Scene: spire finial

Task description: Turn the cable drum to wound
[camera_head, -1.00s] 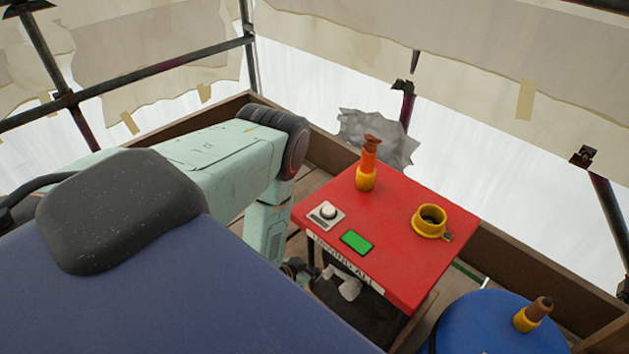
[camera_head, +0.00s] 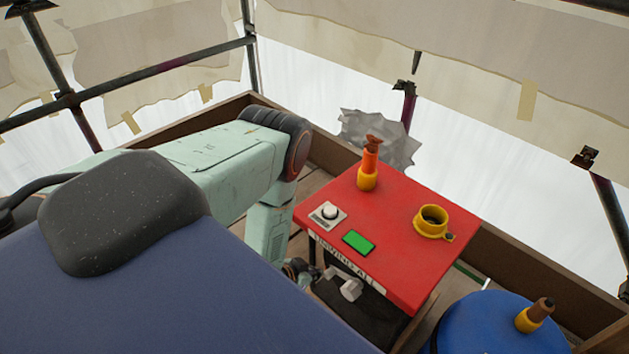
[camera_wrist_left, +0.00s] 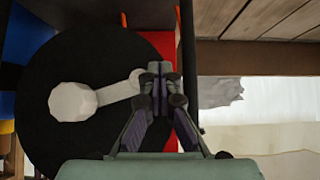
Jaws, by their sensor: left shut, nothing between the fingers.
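The cable drum shows in the left wrist view as a large black disc (camera_wrist_left: 60,150) with a pale crank arm and a pale faceted hub or knob (camera_wrist_left: 72,101). In the head view the drum (camera_head: 362,318) is a dark shape under the red table, mostly hidden, with its pale crank (camera_head: 345,287) at the front. My left gripper (camera_wrist_left: 160,72) is shut and empty, its fingertips over the right end of the crank arm; I cannot tell whether they touch it. In the head view this gripper (camera_head: 303,268) is small beside the table's left edge. My right gripper is not in view.
A blue drum (camera_head: 490,325) stands at the front right. Wooden boards edge the platform.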

